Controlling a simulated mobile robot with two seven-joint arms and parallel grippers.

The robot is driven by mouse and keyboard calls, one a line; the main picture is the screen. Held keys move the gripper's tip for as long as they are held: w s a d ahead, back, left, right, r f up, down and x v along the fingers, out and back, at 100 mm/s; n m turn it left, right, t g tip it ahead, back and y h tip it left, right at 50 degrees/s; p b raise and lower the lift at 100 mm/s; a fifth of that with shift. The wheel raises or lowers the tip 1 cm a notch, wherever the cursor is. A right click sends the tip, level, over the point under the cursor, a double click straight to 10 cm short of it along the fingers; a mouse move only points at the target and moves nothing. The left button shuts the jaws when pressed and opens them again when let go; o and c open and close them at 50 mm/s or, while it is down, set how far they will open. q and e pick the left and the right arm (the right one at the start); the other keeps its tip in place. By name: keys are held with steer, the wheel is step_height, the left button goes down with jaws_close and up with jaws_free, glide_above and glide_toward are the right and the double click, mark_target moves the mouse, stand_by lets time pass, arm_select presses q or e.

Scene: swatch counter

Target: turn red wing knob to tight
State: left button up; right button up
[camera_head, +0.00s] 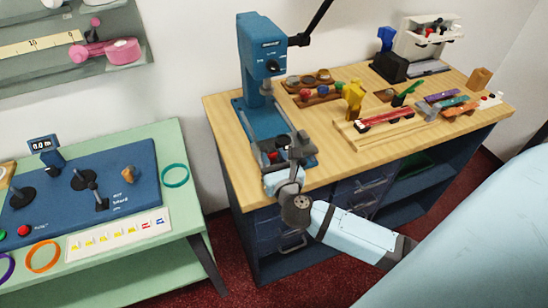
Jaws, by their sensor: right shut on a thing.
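A blue drill press (262,62) stands at the left end of the wooden workbench. On its base, near the bench's front edge, a small red part shows that looks like the red wing knob (273,155). My right gripper (284,148) is at this spot, reaching in from the lower right, and is shut on the knob. The gripper hides most of the knob, so its turn angle and any tight mark cannot be read. My left gripper is not in view.
The workbench (330,155) holds a wooden rack of round items (312,88), a board with a red-and-white piece (385,121) and colored blocks to the right. A green table (160,245) with a blue control panel (140,165) stands at left, with a gap between.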

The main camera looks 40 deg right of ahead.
steer(key=shift+a+m+g+h, duration=0.1)
steer(key=shift+m+g+h, duration=0.3)
steer(key=shift+m+h, duration=0.4)
steer(key=m+h, duration=0.1)
steer(key=m+g+h, duration=0.1)
steer(key=h, duration=0.1)
steer(key=shift+w+a+g, duration=0.15)
steer(key=shift+g, duration=0.15)
steer(key=shift+m+g+h, duration=0.3)
steer(key=shift+h, duration=0.3)
steer(key=o, duration=0.9)
steer(key=shift+o, duration=0.2)
steer(key=shift+b, duration=0.3)
